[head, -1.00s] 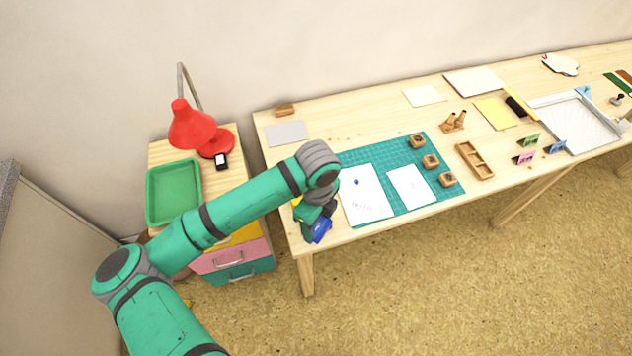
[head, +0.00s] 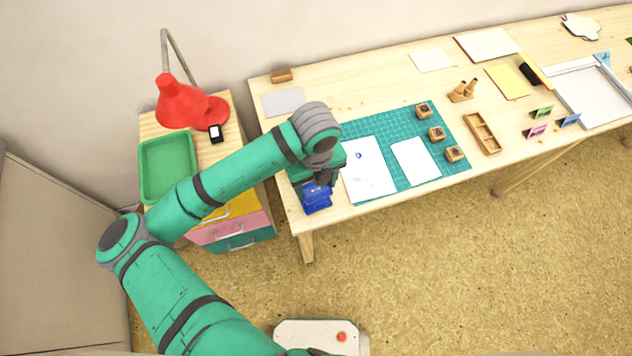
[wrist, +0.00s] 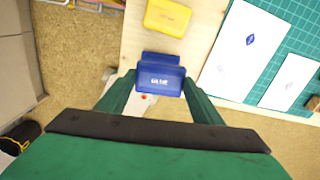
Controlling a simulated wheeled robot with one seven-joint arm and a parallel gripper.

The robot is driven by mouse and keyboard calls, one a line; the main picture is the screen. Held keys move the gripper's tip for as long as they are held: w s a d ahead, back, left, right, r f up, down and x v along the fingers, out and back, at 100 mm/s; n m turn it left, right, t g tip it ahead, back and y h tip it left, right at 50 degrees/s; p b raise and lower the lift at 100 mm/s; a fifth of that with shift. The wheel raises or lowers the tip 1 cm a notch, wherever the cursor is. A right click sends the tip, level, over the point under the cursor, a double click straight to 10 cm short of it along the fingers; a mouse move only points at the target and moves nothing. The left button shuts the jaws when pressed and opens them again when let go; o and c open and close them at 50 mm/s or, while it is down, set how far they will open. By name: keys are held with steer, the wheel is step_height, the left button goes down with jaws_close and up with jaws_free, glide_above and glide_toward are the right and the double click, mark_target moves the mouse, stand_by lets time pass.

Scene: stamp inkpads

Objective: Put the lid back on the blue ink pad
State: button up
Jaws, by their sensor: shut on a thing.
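My gripper (wrist: 157,86) is shut on the blue lid (wrist: 160,82), which carries a white label. In the head view the lid (head: 316,190) is at the table's near left corner, below my wrist. A second blue part, seemingly the blue ink pad (wrist: 161,58), shows just beyond the lid in the wrist view. The lid overlaps it in the picture; I cannot tell whether they touch. The pad's near side is hidden by the lid.
A yellow ink pad (wrist: 167,17) lies on the table beyond the blue one. White paper (head: 368,168) on the green cutting mat (head: 400,125) is to the right. A grey sheet (head: 284,102) and a wooden block (head: 281,75) lie behind. The drawer unit stands left.

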steer(key=shift+f, duration=2.6)
steer(key=shift+f, duration=0.6)
stand_by(1.3)
steer(key=o, duration=1.5)
steer(key=shift+r, duration=0.1)
steer(key=shift+r, duration=3.4)
jaws_close()
